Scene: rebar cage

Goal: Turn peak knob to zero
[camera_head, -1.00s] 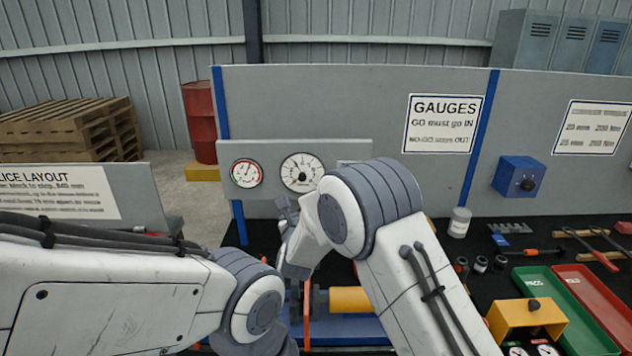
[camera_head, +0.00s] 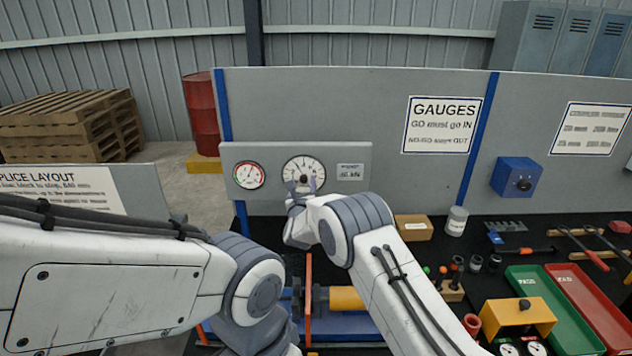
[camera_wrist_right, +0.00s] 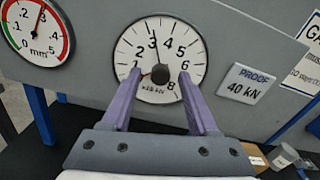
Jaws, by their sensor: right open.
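The large white dial (camera_wrist_right: 180,40) is on the grey gauge panel, and in the head view it is the right-hand dial (camera_head: 304,165). Its black centre knob (camera_wrist_right: 160,74) shows between my fingers in the right wrist view. A thin dark needle points between 3 and 4; a short reddish mark lies left of the knob, partly hidden by a finger. My right gripper (camera_wrist_right: 160,78) is open, with a purple finger on each side of the knob and gaps between. In the head view the right gripper (camera_head: 303,187) is in front of the dial's lower part. My left gripper is out of sight.
A smaller mm dial (camera_head: 249,175) is left of the large one, and a PROOF 40 kN label (camera_head: 350,172) is right of it. My left arm fills the lower left. A blue box (camera_head: 517,177) and trays (camera_head: 545,290) are at the right.

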